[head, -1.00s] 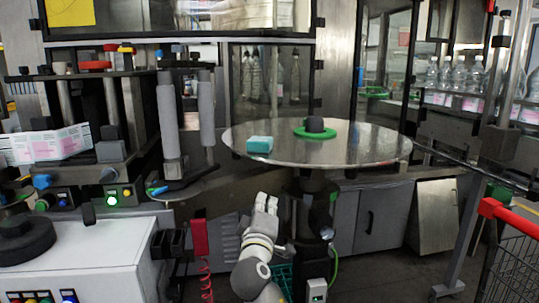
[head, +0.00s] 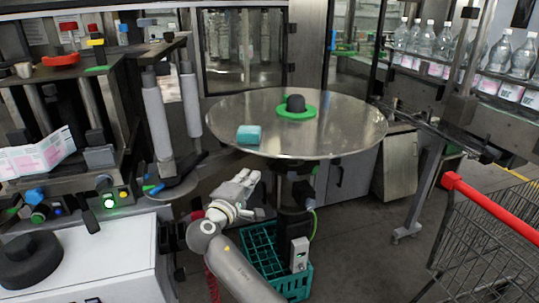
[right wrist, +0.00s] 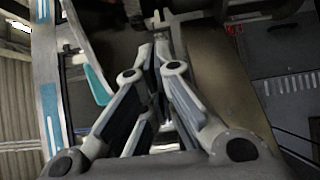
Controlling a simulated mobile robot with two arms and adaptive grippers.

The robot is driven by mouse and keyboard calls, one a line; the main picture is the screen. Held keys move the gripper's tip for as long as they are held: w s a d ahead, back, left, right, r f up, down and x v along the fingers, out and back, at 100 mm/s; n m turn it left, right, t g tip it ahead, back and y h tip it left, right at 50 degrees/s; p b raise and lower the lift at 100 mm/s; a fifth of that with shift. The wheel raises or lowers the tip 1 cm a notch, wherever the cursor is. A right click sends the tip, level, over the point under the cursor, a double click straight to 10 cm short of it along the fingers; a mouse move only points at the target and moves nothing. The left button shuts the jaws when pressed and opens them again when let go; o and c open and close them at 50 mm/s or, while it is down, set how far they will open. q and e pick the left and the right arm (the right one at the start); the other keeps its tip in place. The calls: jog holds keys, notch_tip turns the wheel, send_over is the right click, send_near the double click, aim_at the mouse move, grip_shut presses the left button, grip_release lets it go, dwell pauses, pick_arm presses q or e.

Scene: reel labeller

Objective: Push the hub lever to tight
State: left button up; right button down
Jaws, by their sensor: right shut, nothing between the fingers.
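A large round steel table (head: 345,135) stands in the middle of the head view. A black hub (head: 295,103) with a green ring (head: 296,113) sits on top of it. I cannot make out a separate lever on the hub, nor a tight mark. My right gripper (head: 250,177) is shut and empty. It is in front of and below the table's near left rim, apart from the hub. In the right wrist view its fingers (right wrist: 158,50) reach away from the camera, with nothing between them. My left gripper is not in view.
A turquoise block (head: 249,134) lies on the table near its left rim. A green crate (head: 294,287) stands on the floor below. Labelling machinery (head: 97,150) fills the left. A cart with a red handle (head: 495,212) is at the right; open floor lies before it.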

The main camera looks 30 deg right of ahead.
jog(key=shift+d, duration=0.15)
jog(key=w+d+p, duration=0.3)
jog(key=d+p, duration=0.1)
jog(key=d, duration=0.7)
jog(key=shift+w, duration=0.25)
